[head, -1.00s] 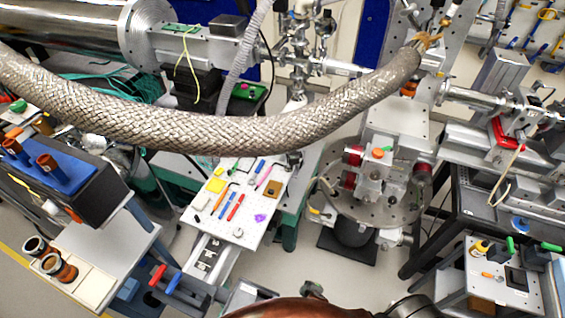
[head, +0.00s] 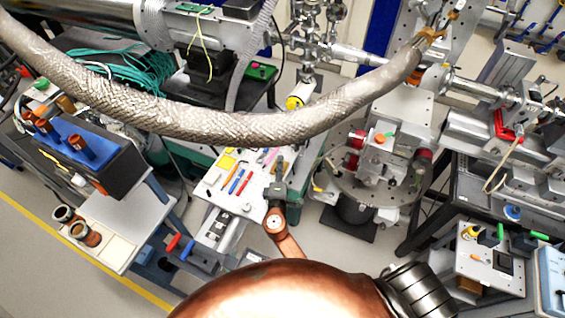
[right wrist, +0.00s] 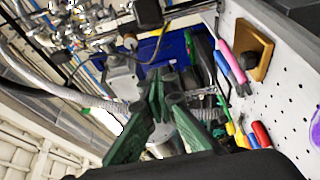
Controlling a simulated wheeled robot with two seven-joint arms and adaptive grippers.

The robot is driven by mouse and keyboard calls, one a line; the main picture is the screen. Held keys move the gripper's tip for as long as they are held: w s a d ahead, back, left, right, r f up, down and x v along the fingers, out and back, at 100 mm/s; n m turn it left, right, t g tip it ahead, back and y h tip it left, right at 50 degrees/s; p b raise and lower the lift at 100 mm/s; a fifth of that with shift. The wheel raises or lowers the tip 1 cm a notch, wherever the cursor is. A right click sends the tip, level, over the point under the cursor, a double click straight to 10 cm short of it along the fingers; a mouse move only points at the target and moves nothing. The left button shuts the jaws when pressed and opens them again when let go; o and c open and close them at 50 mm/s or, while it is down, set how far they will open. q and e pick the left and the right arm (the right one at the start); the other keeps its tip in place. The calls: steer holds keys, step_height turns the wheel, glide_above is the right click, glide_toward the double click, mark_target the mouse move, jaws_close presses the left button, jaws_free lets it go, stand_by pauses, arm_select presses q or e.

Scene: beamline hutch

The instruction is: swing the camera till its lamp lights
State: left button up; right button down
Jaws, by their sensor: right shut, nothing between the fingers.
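I cannot tell for certain which part is the task's camera, and I see no lit lamp. My right gripper (head: 279,163) is over the right side of the white perforated board (head: 213,198). In the right wrist view its green fingers (right wrist: 162,75) meet near the tips with nothing between them. Past them are a grey box (right wrist: 123,72) and blurred metal fittings. A block with red knobs and an orange button (head: 380,150) stands on the round perforated stage (head: 330,180), right of the gripper and apart from it. My left gripper is not in view.
A thick braided hose (head: 200,124) crosses the head view in front of the beamline. Pens and small tools (head: 236,181) lie on the board, with a brown block (right wrist: 252,50) near its edge. A dark box with a blue top (head: 75,150) stands at left. Floor is open at lower left.

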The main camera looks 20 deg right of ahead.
mark_target(295, 141)
steer(key=w+d+p, duration=0.1)
steer(key=w+d, duration=0.4)
steer(key=d, duration=0.2)
steer(key=shift+w+p, duration=0.15)
steer(key=shift+p, duration=0.2)
steer(key=shift+s+d+n+t+y+b, duration=0.2)
steer(key=shift+d+n+y+b, duration=0.15)
steer(key=shift+d+y, duration=0.1)
steer(key=shift+s+d+n+t+y+b, duration=0.2)
steer(key=shift+d+n+y+b, duration=0.1)
steer(key=shift+d+y, duration=0.15)
steer(key=shift+a, duration=0.1)
